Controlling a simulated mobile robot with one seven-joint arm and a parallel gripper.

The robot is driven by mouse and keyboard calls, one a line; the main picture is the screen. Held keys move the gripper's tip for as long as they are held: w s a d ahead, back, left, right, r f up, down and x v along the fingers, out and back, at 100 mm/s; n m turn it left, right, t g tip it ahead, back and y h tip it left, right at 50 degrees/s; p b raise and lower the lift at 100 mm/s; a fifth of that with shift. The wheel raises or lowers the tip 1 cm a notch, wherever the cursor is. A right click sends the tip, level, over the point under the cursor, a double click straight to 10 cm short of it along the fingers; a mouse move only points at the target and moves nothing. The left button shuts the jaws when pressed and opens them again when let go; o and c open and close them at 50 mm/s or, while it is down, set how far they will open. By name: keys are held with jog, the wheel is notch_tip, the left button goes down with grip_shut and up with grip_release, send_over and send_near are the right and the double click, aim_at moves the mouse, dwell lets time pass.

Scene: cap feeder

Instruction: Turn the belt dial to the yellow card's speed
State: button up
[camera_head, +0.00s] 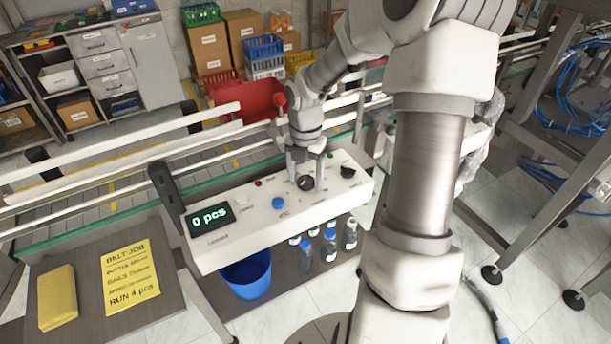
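The yellow card (130,275) lies on a dark side table at the lower left. Its top reads "BELT JOB" and its last line "RUN 4 pcs"; the lines between, including the speed, are too small to read surely. The white control panel (240,228) has a display (210,217) showing "0 pcs", a blue button (278,203) and black dials. One black dial (306,183) is at my gripper; another black dial (348,171) is to its right. My gripper (305,179) points down, its fingers apart over the nearer dial. I cannot tell whether they touch it.
A folded yellow cloth (57,297) lies beside the card. A blue bucket (248,276) and several bottles (329,246) stand below the panel. Conveyor rails (110,175) run behind it, with a red bin (262,99) beyond. A dark post (168,195) stands at the panel's left end.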

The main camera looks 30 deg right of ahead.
grip_shut()
